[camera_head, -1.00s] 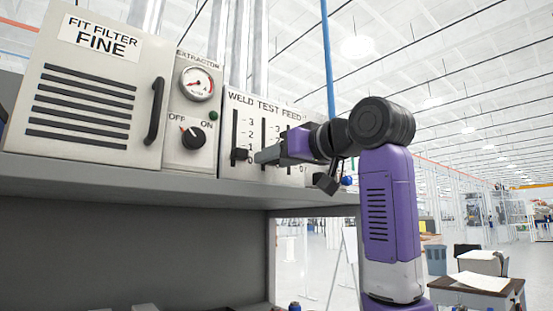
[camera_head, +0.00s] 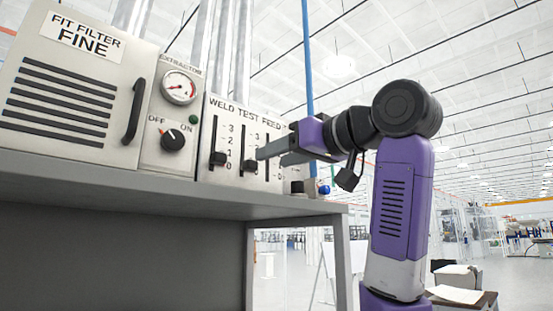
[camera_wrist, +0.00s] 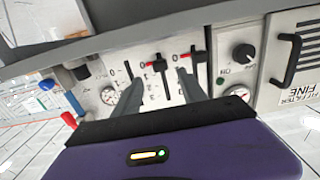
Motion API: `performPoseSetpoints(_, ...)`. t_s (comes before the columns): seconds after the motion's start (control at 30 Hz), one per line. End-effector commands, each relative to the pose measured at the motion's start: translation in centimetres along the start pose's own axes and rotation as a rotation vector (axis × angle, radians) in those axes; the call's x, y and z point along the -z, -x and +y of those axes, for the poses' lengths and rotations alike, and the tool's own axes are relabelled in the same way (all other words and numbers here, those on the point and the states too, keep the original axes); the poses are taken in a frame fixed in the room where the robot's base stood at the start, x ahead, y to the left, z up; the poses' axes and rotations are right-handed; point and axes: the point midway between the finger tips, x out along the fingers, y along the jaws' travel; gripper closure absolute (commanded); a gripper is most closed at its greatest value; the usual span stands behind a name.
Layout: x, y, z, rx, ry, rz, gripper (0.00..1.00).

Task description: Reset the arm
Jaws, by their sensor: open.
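My purple arm with black joints stands at the right in the head view. My gripper (camera_head: 272,155) points left, in front of the weld test feed panel (camera_head: 210,129). Its two grey fingers are apart, with nothing seen between them. In the wrist view the fingers (camera_wrist: 157,82) spread in front of the panel's sliders, which appear upside down. Two black slider handles, the left one (camera_head: 218,159) and the middle one (camera_head: 250,167), sit low in their slots. The rest of the panel is partly hidden behind my gripper.
The extractor knob (camera_head: 172,139) and gauge (camera_head: 179,87) are left of the panel. The fit filter cabinet (camera_head: 70,90) with a black handle is further left. All stand on a grey shelf (camera_head: 110,178). A blue pipe (camera_head: 308,60) rises behind the arm. A blue knob (camera_head: 324,189) is below the wrist.

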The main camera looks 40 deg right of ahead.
Motion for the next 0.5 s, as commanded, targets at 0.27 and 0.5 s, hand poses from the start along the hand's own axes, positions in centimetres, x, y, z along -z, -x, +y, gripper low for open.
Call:
performPoseSetpoints(0.27, 0.0, 0.0, 0.0, 0.0, 0.0, 0.0, 0.51)
performPoseSetpoints(0.5, 1.8, 0.0, -0.1, 0.003, 0.009, 0.076, 0.51)
